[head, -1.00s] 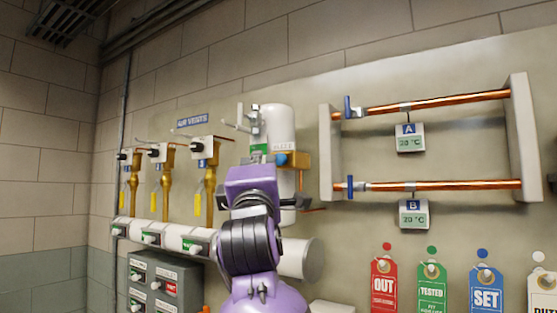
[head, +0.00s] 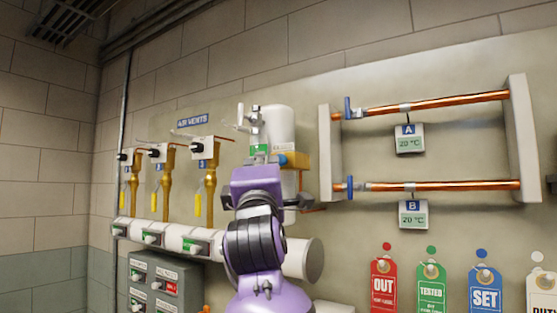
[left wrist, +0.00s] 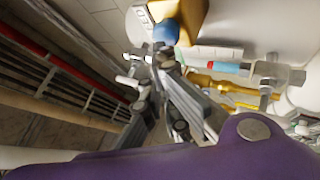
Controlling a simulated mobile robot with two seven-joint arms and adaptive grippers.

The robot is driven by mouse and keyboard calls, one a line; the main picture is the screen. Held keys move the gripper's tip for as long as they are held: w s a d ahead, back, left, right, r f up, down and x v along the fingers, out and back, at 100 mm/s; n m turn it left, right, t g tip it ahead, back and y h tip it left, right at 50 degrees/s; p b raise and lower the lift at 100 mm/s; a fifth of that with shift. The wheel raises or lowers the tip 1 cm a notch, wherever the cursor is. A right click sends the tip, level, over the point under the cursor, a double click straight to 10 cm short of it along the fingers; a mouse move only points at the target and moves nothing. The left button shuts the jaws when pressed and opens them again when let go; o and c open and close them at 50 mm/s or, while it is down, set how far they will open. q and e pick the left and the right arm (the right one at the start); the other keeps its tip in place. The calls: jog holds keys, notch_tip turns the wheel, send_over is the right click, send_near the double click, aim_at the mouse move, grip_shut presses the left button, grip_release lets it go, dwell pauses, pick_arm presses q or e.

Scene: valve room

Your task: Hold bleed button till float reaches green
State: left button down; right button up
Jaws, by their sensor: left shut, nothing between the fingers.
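In the left wrist view, the round blue button (left wrist: 166,31) shows on the yellow block (left wrist: 186,14). The shut, empty fingers (left wrist: 165,58) end right by it; I cannot tell if they touch. A green and white patch (head: 260,149) is left of the button. I cannot make out the float. My right gripper is out of view.
Three brass air vents (head: 210,180) stand on a white pipe (head: 175,235) to the left. Copper pipes (head: 440,103) with blue-handled valves and displays run at the right. Coloured tags (head: 431,285) hang below them. A grey switch box (head: 160,285) is at lower left.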

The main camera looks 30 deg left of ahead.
pick_arm(q)
jog(key=shift+w, duration=0.55)
dwell(1.9)
jog(key=shift+s, duration=0.15)
dwell(1.4)
jog(key=shift+s, duration=0.8)
jog(key=shift+s, duration=0.1)
jog(key=shift+s+a, duration=0.15)
jog(key=shift+s, duration=1.05)
jog(key=shift+s+a, duration=0.1)
jog(key=shift+s, duration=1.1)
dwell(0.5)
